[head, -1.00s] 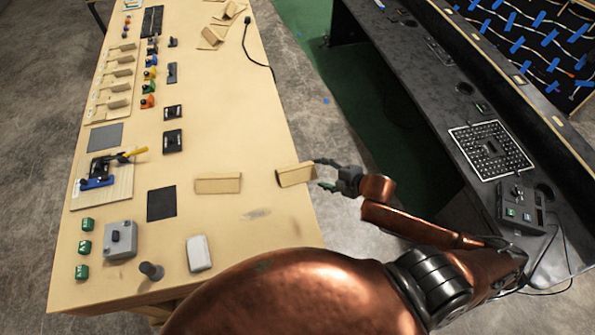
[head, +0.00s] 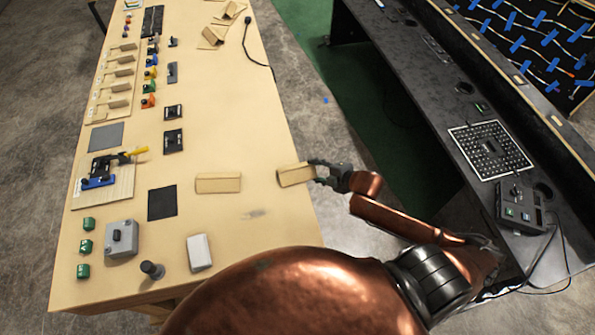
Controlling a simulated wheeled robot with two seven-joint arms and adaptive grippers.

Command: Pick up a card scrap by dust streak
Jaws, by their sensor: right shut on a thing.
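A folded tan card scrap (head: 293,175) is at the right edge of the wooden table, with my right gripper (head: 316,172) shut on its right end. I cannot tell whether the scrap touches the table or is just above it. A second tan card scrap (head: 218,183) lies flat to its left. A grey dust streak (head: 254,214) marks the table below and between the two scraps. More card scraps (head: 212,37) lie at the far end of the table. My left gripper is not in view.
A white block (head: 199,252), a dark grey knob (head: 152,270), a grey switch box (head: 121,238) and a black square pad (head: 162,203) stand on the near table (head: 230,120). Green buttons line the left edge. A black console desk (head: 440,110) stands across a gap at right.

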